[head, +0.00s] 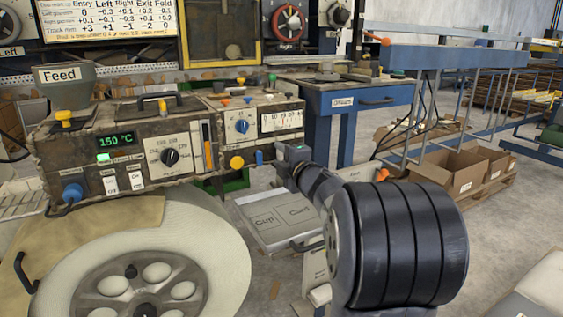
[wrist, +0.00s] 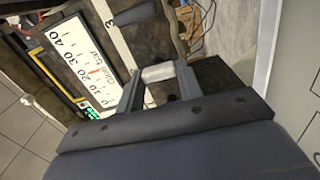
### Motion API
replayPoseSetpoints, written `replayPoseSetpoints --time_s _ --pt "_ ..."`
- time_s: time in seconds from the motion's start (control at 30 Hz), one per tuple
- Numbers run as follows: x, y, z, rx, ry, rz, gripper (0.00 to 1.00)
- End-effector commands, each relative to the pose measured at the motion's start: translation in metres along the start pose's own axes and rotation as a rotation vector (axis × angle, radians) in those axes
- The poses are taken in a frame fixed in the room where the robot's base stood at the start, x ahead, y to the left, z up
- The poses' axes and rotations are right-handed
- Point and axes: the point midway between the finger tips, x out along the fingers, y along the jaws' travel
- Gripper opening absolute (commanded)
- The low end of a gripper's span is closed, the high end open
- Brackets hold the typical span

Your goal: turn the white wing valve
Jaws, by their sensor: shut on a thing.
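The white wing valve (wrist: 158,73) shows in the wrist view as a short pale bar beside the scale on the machine's panel. My gripper (wrist: 158,86) is shut on it, one grey finger on each side. In the head view my gripper (head: 291,153) reaches to the lower right end of the control box (head: 130,150). The valve cannot be made out there, hidden by my gripper and arm.
A white scale (wrist: 90,68) lies left of the valve in the wrist view. A yellow knob (head: 236,162) and a blue knob (head: 258,157) sit left of my gripper. A grey tray (head: 250,215) lies below, and a large white roll (head: 200,245) stands at lower left.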

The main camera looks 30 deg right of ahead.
Motion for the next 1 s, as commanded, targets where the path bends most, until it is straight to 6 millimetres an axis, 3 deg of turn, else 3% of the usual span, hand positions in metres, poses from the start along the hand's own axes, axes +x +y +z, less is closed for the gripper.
replayPoseSetpoints --time_s 0.6,0.63,0.9,1.0 --pt "0.0001 -0.0008 -0.0003 -0.045 0.001 -0.001 0.12" --pt "0.0001 -0.0008 -0.0003 -0.045 0.001 -0.001 0.35" --pt "0.0001 -0.0006 -0.0002 -0.043 0.0 -0.001 0.56" --pt "0.0001 -0.0005 -0.0001 -0.043 0.0 -0.001 0.56"
